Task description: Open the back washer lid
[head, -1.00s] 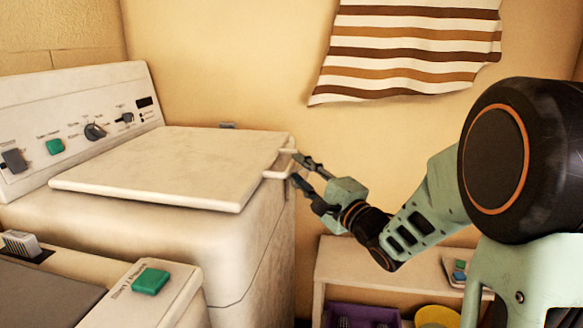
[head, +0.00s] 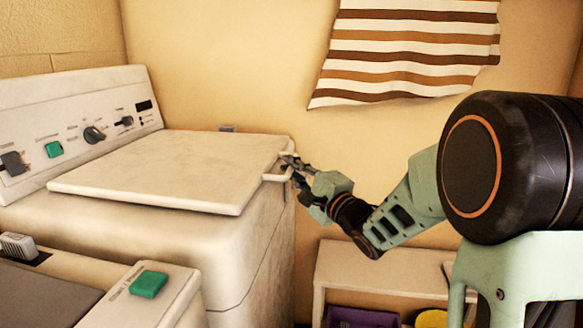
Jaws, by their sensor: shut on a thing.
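The back washer is a cream-white top loader (head: 235,265) against the wall, with a control panel at its left. Its flat lid (head: 165,170) lies down over the top. A small handle (head: 274,178) sticks out from the lid's right edge. My gripper (head: 287,168) reaches in from the right and is shut on this handle. The fingers partly hide the handle.
A nearer appliance with a green button (head: 149,284) fills the lower left. A low shelf (head: 375,270) stands below my arm, with a purple bin (head: 360,318) and a yellow item (head: 432,318). A striped cloth (head: 405,50) hangs on the wall above.

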